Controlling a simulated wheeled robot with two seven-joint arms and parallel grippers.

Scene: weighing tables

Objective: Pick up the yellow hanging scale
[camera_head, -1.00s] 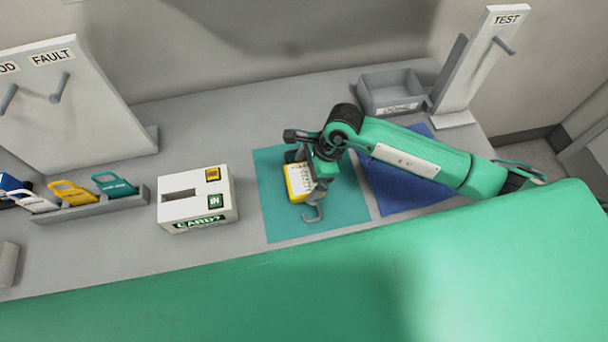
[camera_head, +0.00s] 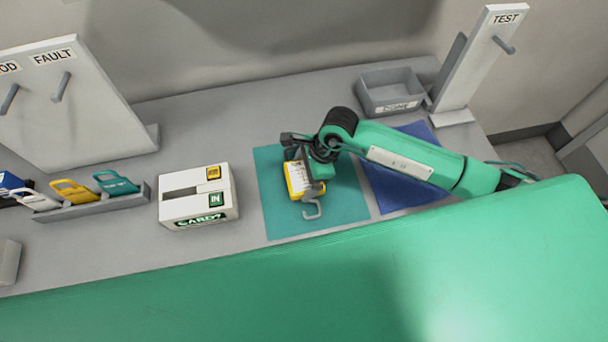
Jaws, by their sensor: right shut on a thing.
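The yellow hanging scale (camera_head: 294,181) is over the teal mat (camera_head: 345,205). Its white face with dark marks shows, and its grey hook (camera_head: 312,210) points toward the front edge. My right gripper (camera_head: 307,172) is shut on the scale from above and covers its right part. I cannot tell whether the scale touches the mat or is just above it. My left gripper is not in view.
A white card box (camera_head: 198,208) stands left of the mat. A rack (camera_head: 95,207) with several coloured cards is farther left. A blue mat (camera_head: 405,190) lies under my right arm. A grey tray (camera_head: 391,108) and the TEST post (camera_head: 480,60) stand behind. Pegged FAULT board (camera_head: 90,115) is at left.

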